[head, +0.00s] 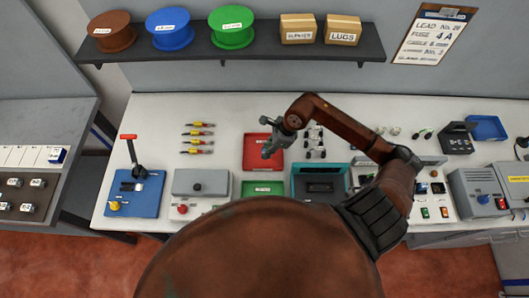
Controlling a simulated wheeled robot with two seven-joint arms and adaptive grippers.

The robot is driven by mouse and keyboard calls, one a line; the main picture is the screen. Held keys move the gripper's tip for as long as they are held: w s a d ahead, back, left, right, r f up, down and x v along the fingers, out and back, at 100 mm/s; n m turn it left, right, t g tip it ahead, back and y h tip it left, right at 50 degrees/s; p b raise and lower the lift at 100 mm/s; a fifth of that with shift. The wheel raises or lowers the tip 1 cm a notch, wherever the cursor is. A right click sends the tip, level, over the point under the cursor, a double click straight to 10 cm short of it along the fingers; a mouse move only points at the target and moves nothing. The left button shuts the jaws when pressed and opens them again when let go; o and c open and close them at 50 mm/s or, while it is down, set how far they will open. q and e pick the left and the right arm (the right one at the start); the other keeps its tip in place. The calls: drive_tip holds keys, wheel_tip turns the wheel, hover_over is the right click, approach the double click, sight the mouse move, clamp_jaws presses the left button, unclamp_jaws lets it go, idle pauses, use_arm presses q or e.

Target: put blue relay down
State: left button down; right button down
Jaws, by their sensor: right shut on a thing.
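My right gripper (268,150) hangs above the red tray (253,161) near the middle of the bench. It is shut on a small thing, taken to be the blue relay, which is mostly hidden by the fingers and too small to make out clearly. A block with a blue side (57,156) sits at the end of a row of white blocks on the left bench. My left gripper is not in view.
A green tray (263,188) lies in front of the red one. A grey box (201,183) and a blue base with a red-handled lever (134,193) stand to the left. A teal-edged unit (320,169) is to the right. Spools and boxes fill the shelf (230,50).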

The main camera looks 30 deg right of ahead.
drive_tip(key=shift+w+f, duration=0.75)
drive_tip(key=shift+f, duration=0.05)
wheel_tip(320, 180, down, 3)
drive_tip(key=shift+p, duration=0.65)
drive_tip(key=shift+f, duration=0.1)
drive_tip(key=shift+f, duration=0.15)
drive_tip(key=c, duration=1.8)
unclamp_jaws()
drive_tip(key=shift+d+r, duration=0.15)
drive_tip(key=shift+r, duration=0.3)
drive_tip(key=b+v, duration=0.2)
drive_tip(key=v, duration=0.9)
drive_tip(key=shift+s+r, duration=0.15)
drive_tip(key=shift+r, duration=0.05)
